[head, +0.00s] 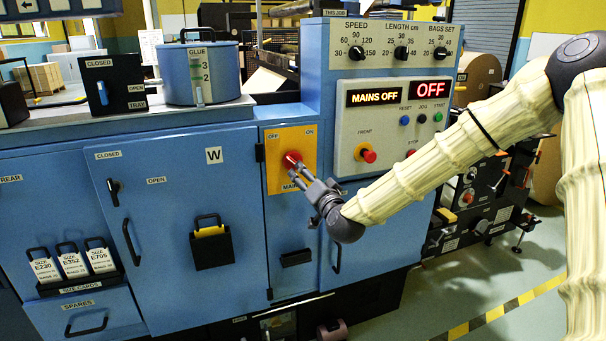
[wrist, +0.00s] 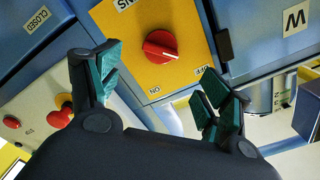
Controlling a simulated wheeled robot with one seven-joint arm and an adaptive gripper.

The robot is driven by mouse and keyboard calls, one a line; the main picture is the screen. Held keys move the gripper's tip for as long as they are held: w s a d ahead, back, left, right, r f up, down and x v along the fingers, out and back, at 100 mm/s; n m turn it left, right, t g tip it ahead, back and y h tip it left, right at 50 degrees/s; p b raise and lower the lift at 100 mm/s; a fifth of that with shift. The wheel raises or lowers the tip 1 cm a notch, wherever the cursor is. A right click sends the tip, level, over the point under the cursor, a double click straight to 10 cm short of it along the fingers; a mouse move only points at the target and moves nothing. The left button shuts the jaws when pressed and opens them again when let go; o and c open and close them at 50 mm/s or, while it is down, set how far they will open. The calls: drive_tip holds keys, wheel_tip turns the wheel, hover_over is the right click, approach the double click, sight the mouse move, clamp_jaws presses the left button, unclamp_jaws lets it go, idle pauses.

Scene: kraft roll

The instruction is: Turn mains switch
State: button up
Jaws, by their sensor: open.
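The mains switch is a red rotary knob (head: 291,160) on a yellow plate (head: 279,182) marked OFF and ON, on the blue machine front. The knob (wrist: 160,45) also shows in the wrist view, with a pale line across it. My gripper (head: 299,171) is in front of the plate, close to the knob, and partly overlaps it in the head view. In the wrist view my gripper (wrist: 158,85) is open, its green-padded fingers apart to either side of the knob, with nothing between them. A display (head: 374,97) reads MAINS OFF.
Right of the plate is a control panel (head: 394,125) with a red front knob (head: 368,155) and several small buttons. Below is a small black handle (head: 296,258). Left is a door marked W (head: 170,190) with a black pocket (head: 212,250). A blue glue pot (head: 198,75) stands above.

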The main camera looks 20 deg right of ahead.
drive_tip(key=shift+s, duration=1.05)
drive_tip(key=shift+f, duration=0.1)
drive_tip(key=s+a+f+n+g+p, duration=0.1)
drive_tip(key=s+a+f+n+g, duration=0.15)
drive_tip(key=s+f, duration=0.55)
drive_tip(key=s+a+f+n+g+y+p, duration=0.15)
drive_tip(key=s+f+g, duration=0.25)
drive_tip(key=f, duration=0.9)
drive_tip(key=s+a+f+n+g, duration=0.1)
drive_tip(key=s+a+f+g, duration=0.2)
drive_tip(key=s+f, duration=0.5)
drive_tip(key=s+d+f+n+g+h+p, duration=0.1)
drive_tip(key=s+f+g, duration=0.3)
drive_tip(key=s+f, duration=0.4)
drive_tip(key=s+d+f+n+g+h+p, duration=0.1)
drive_tip(key=s+f+g, duration=0.3)
drive_tip(key=s, duration=1.8)
wheel_tip(320, 180, down, 4)
drive_tip(key=shift+s+f+n+p, duration=0.1)
drive_tip(key=shift+s+n+p, duration=0.25)
drive_tip(key=shift+n+p, duration=0.15)
drive_tip(key=shift+g, duration=0.25)
